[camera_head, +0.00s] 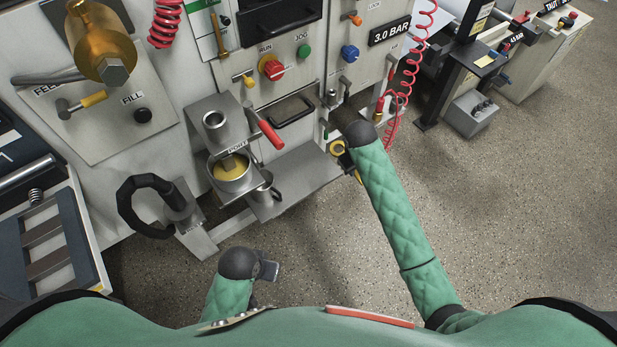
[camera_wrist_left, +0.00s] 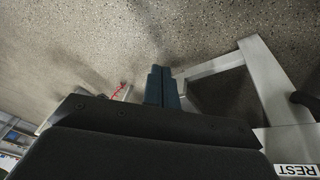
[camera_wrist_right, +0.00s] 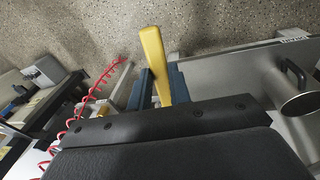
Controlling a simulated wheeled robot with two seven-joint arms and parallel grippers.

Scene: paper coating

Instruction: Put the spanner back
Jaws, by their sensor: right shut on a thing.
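My right gripper (camera_head: 343,150) is in front of the machine, beside the right end of the metal shelf. It is shut on a yellow bar, which I take to be the spanner (camera_wrist_right: 152,55). In the right wrist view the bar stands out beyond the blue fingertips (camera_wrist_right: 158,90). In the head view only bits of yellow show around the gripper, and the spanner's far end is hidden. My left gripper (camera_head: 268,270) hangs low over the floor, away from the machine. In the left wrist view its blue fingers (camera_wrist_left: 161,85) are together and empty.
The metal shelf (camera_head: 305,172) juts out next to the right gripper, with a metal mug (camera_head: 264,190) and the port cup (camera_head: 230,178) to its left. A red coiled hose (camera_head: 393,105) hangs close to the right. A red-handled lever (camera_head: 268,134) sticks out. The floor in front is clear.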

